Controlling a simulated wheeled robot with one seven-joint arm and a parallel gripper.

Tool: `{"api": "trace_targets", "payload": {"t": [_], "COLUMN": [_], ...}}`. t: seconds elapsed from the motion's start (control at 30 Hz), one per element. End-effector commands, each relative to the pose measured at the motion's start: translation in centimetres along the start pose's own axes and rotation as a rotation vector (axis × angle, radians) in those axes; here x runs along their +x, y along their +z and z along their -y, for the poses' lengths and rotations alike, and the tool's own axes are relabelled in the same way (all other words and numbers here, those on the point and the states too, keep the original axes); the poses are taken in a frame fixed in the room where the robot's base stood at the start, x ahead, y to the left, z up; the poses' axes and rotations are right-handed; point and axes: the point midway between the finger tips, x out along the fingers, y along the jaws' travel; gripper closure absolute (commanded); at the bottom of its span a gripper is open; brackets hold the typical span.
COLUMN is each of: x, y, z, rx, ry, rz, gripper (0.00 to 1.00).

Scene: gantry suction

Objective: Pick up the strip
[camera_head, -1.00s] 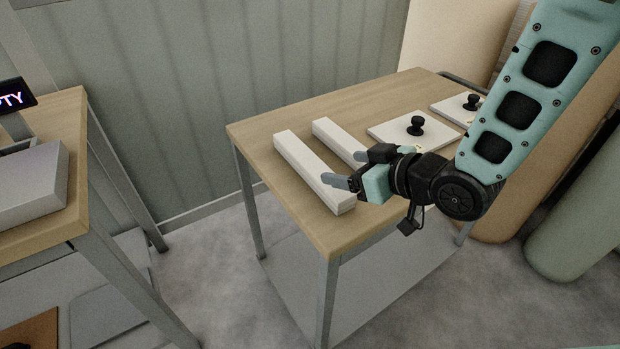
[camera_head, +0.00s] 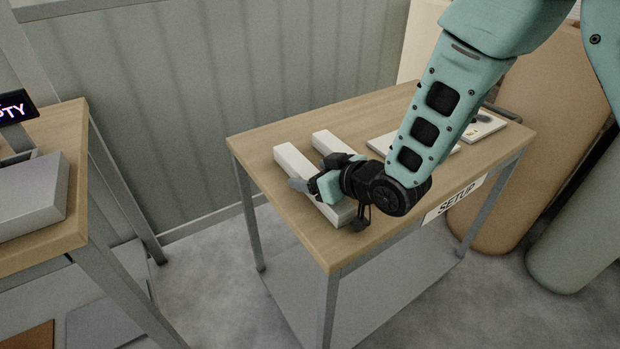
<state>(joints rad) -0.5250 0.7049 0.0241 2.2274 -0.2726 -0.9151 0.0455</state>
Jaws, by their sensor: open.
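Two long white strips lie side by side on the wooden table, the left strip (camera_head: 293,162) and the right strip (camera_head: 326,142). My gripper (camera_head: 314,175) is over the left strip with its fingers spread, pointing to the left. One finger shows at the left strip's left side and the other toward the gap between the strips. My gripper hides the middle of the left strip and the near part of the right one. I cannot tell whether the fingers touch a strip; nothing is held.
The strips' wooden table (camera_head: 262,135) has a SETUP sign (camera_head: 455,200) on its front edge. A flat white plate (camera_head: 380,146) is mostly behind my arm; another plate (camera_head: 485,124) lies further right. A second table (camera_head: 70,115) with a grey box (camera_head: 30,195) stands left, across a floor gap.

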Motion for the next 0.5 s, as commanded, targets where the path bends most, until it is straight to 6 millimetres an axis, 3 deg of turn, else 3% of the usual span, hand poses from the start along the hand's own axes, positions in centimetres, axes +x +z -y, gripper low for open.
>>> {"api": "trace_targets", "payload": {"t": [0.17, 0.4, 0.5], "x": [0.0, -0.02, -0.02], "y": [0.02, 0.05, 0.08], "z": [0.0, 0.0, 0.01], "rx": [0.0, 0.0, 0.0], "ry": [0.0, 0.0, 0.0], "rz": [0.0, 0.001, 0.002], "gripper": [0.29, 0.91, 0.91]}}
